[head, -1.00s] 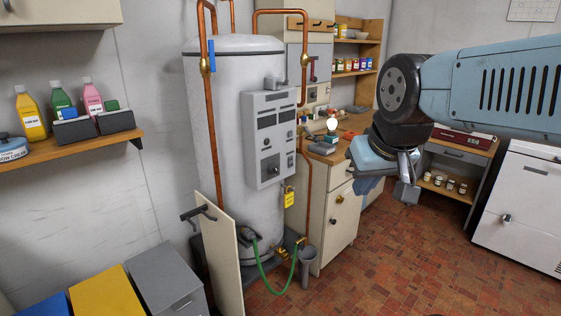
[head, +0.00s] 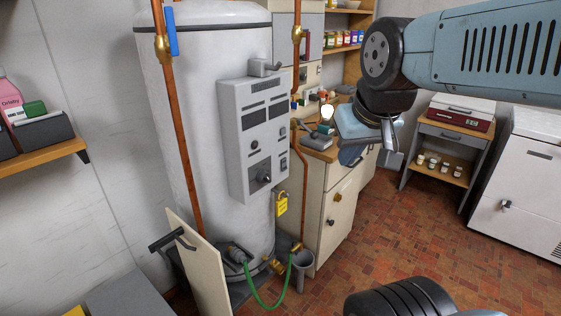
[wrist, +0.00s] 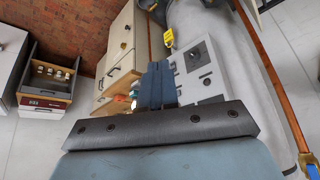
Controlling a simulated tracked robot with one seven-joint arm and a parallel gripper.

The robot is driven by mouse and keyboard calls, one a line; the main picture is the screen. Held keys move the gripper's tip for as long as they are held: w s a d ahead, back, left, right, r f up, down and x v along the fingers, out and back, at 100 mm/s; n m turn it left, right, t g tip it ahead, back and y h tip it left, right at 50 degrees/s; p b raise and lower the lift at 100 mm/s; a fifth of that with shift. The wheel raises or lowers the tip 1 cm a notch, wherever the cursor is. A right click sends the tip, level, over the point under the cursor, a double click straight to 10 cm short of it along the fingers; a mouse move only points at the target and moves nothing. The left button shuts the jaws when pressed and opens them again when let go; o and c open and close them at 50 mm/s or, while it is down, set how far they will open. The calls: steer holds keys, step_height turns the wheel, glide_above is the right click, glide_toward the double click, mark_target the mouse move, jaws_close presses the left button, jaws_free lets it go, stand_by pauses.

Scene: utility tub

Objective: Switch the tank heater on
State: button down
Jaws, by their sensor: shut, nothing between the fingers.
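The tank heater (head: 205,120) is a tall white cylinder left of centre in the head view. A grey control box (head: 252,140) with dark slots, round knobs and small switches is fixed to its front; a lever handle sits on top of it. The box also shows in the wrist view (wrist: 203,80), beyond and right of the fingers. My gripper (head: 388,158) hangs to the right of the box in the head view, apart from it. In the wrist view my gripper's blue fingers (wrist: 157,82) are together with nothing between them. Switch positions are too small to read.
A yellow padlock-like tag (head: 281,204) hangs below the box. Copper pipes (head: 176,130) run beside the tank. An open pale panel (head: 197,266) and a green hose (head: 262,298) are at its foot.

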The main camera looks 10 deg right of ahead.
mark_target(284, 164)
steer(key=shift+w, duration=0.15)
steer(key=w+f+m, duration=0.3)
steer(key=w+f, duration=0.2)
steer(key=w, duration=0.4)
steer(key=w+d+f+m+t, duration=0.1)
steer(key=w+f+m, duration=0.2)
steer(key=w+f, duration=0.3)
steer(key=w+f+m, duration=0.3)
steer(key=w+f, duration=0.2)
steer(key=w, duration=0.7)
steer(key=shift+w+d+f+m, duration=0.2)
steer(key=shift+w+f+m, duration=0.05)
steer(key=shift+f+m, duration=0.1)
steer(key=shift+f, duration=0.1)
steer(key=w+a+f, duration=0.2)
steer(key=w+f, duration=0.6)
steer(key=w, duration=0.1)
steer(key=shift+f, duration=0.2)
